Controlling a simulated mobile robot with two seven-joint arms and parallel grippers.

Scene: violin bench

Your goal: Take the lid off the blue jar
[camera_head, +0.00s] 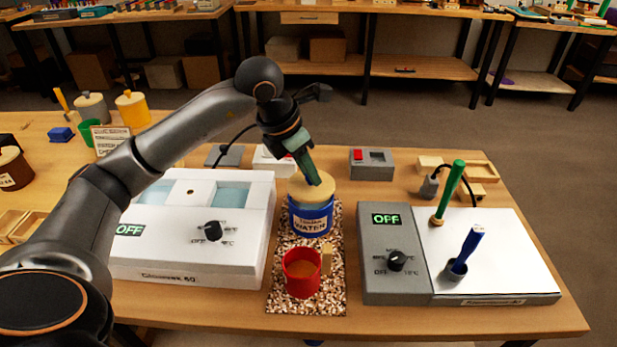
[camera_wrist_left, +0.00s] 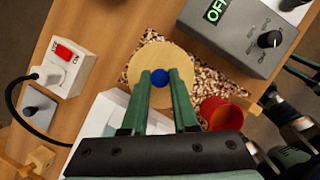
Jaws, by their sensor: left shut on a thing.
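The blue jar (camera_head: 311,219) stands upright on the speckled mat, its white label facing the head camera. Its round pale wooden lid (camera_head: 325,190) is at the jar's mouth; I cannot tell whether a small gap lies beneath it. My left gripper (camera_head: 314,181) reaches down from above. In the left wrist view its green fingertips (camera_wrist_left: 160,78) are shut on the lid's blue knob (camera_wrist_left: 160,84), near the middle of the lid (camera_wrist_left: 148,57). The lid hides the jar from above there.
A red mug (camera_head: 300,275) stands close in front of the jar on the speckled mat (camera_head: 334,290). A white bath unit (camera_head: 190,255) is to the left. A grey control box (camera_head: 383,282) with a white plate (camera_head: 500,250) is to the right, holding green and blue upright tools.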

